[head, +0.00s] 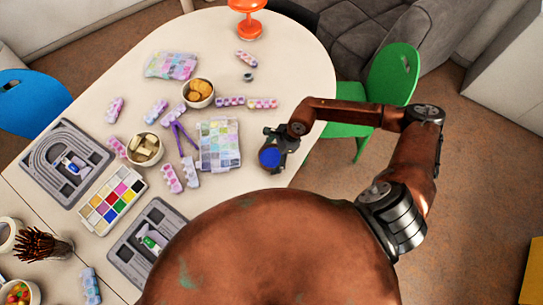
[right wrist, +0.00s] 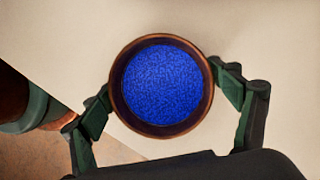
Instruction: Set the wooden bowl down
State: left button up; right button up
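The wooden bowl (right wrist: 160,131) is brown and round, filled with blue beads (right wrist: 160,84). In the right wrist view it sits between the two fingers of my right gripper (right wrist: 162,95), one finger pressed to each side. In the head view my right gripper (head: 273,152) is at the right edge of the table (head: 300,60), and the blue beads show in it. The bowl looks level. I cannot tell whether its base touches the table. My left gripper is not in view.
A board of pale coloured squares (head: 219,145) lies just left of the bowl. Bowls of yellowish pieces (head: 198,92) and small bead packs stand farther left. Grey trays (head: 40,165) and a colour palette (head: 112,201) lie at the left. A green chair (head: 392,75) is off the right edge.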

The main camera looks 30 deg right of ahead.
jog(key=shift+o, duration=1.2)
jog(key=shift+r, duration=0.3)
jog(key=v, duration=1.1)
jog(key=shift+r+p, duration=0.3)
jog(key=shift+r, duration=0.05)
jog(key=shift+d, duration=0.15)
